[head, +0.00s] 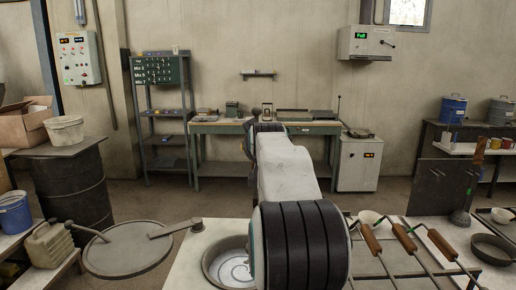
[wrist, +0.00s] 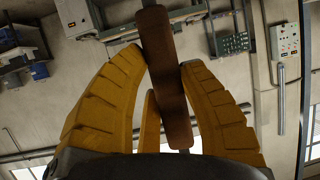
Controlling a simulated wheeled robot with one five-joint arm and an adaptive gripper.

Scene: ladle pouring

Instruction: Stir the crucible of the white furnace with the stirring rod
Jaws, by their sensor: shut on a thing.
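In the wrist view, the yellow fingers of my gripper (wrist: 165,90) are shut on a brown wooden handle (wrist: 168,65), which appears to be the stirring rod's. A thin metal end shows at the handle's lower tip; the rest of the rod is out of view. In the head view, my arm reaches forward and hides most of the gripper and rod. The white furnace top (head: 190,268) is at the bottom centre, with its round crucible (head: 232,268) open and light grey inside. My arm covers the crucible's right side. The round grey lid (head: 128,250) is swung out to the left.
Several wooden-handled tools (head: 404,237) lie on the right, near a dark upright plate (head: 441,188). A black drum (head: 74,190) and a beige jug (head: 50,246) stand at left. A green workbench (head: 215,128) is against the back wall. Open floor lies before it.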

